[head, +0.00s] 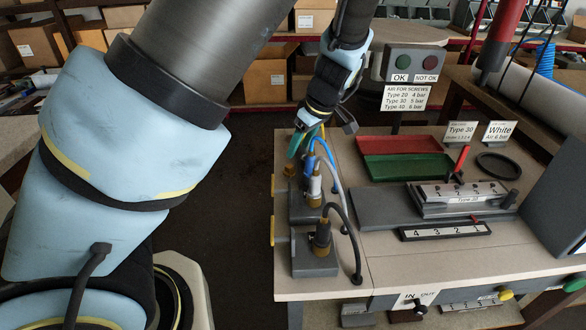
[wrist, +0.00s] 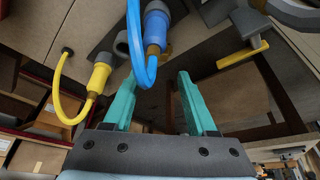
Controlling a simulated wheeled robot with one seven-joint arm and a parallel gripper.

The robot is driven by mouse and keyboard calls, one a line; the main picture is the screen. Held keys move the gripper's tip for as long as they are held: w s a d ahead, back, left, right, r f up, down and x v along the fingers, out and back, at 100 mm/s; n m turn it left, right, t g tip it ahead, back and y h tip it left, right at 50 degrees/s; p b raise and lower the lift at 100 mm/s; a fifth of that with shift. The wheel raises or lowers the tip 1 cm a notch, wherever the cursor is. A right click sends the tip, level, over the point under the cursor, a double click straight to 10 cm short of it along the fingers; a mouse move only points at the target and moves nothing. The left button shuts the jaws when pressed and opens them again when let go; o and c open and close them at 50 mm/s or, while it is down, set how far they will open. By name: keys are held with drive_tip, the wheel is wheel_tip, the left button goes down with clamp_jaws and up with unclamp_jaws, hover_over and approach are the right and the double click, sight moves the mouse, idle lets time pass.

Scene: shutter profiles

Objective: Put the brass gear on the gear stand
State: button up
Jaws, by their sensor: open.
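My gripper (head: 303,142) is at the far left edge of the workbench, above a row of upright hose fittings. In the wrist view its two teal fingers (wrist: 158,78) are spread apart with nothing held between them. A blue fitting with a blue hose (wrist: 152,62) hangs across the view close to the left finger. A yellow fitting (wrist: 98,76) with a yellow hose is further left. I cannot make out a brass gear or a gear stand for certain in either view. A small brass-coloured part (head: 290,170) shows below my gripper, partly hidden, too small to identify.
A brass-and-dark fitting (head: 321,238) with a black cable stands nearer on the bench (head: 400,262). A red tray (head: 390,144), a green tray (head: 405,168), a numbered fixture (head: 462,197) and a black ring (head: 498,165) lie right. A signal box (head: 414,63) stands behind.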

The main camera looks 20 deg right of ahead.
sight(289, 166)
drive_tip(key=shift+p+x, duration=1.05)
drive_tip(key=shift+x, duration=2.85)
drive_tip(key=shift+s+a, duration=0.15)
drive_tip(key=shift+s, duration=0.1)
clamp_jaws()
